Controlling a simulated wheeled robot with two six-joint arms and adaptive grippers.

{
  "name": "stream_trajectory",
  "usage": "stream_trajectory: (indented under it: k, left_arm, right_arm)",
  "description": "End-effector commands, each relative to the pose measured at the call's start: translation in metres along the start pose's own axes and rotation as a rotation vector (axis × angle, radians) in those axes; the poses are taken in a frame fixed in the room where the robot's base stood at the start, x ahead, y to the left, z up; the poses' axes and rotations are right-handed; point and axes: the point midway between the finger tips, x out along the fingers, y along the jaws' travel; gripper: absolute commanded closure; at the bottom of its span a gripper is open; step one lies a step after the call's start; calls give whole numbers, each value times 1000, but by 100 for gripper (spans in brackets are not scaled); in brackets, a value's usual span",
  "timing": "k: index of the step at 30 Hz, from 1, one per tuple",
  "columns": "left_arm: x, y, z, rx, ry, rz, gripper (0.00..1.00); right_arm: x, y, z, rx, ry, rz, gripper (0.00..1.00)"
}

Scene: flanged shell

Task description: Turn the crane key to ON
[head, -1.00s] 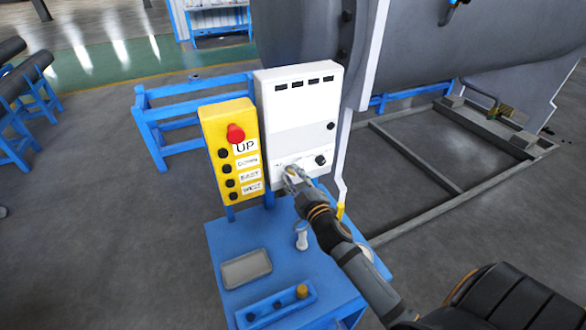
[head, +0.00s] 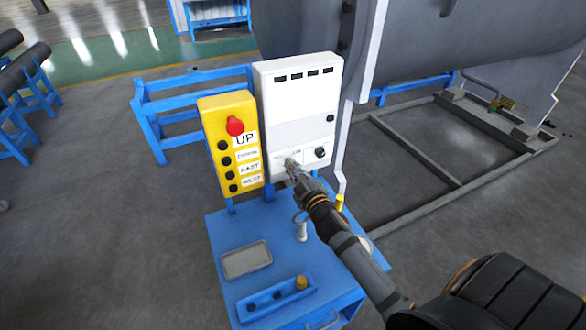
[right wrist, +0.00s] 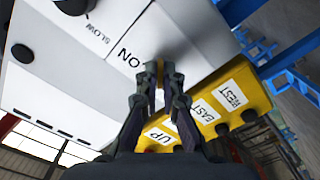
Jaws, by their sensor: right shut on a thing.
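A white control box (head: 290,115) stands upright at the back of the blue cart. My right gripper (head: 289,164) is at the lower left of its front panel, shut on the crane key. Its fingers also show in the right wrist view (right wrist: 155,78), with fingertips together against the panel. The key is almost wholly hidden between them; a small brass-coloured bit (right wrist: 160,68) shows there. The letters of an ON label (right wrist: 130,57) are printed close beside the fingertips. Which way the key points cannot be told. My left gripper is not in view.
A yellow button box (head: 228,110) with a red knob (head: 235,126) stands just left of the white box. A black knob (head: 320,152) is right of the gripper. On the blue cart (head: 225,225) lie a grey tray (head: 246,260) and a blue block (head: 275,303).

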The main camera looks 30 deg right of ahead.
Motion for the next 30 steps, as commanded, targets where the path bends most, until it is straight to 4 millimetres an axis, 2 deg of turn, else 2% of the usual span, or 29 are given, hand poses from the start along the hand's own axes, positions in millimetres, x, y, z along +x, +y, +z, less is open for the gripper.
stream_trajectory:
  k: [8, 18, 30]
  left_arm:
    - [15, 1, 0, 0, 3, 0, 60]
    - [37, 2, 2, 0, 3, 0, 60]
    - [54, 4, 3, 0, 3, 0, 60]
  right_arm:
    - [0, -2, 3, 149, 0, 0, 100]
    - [0, -2, 3, 464, -1, -1, 100]
    - [0, -1, 3, 845, -2, 0, 100]
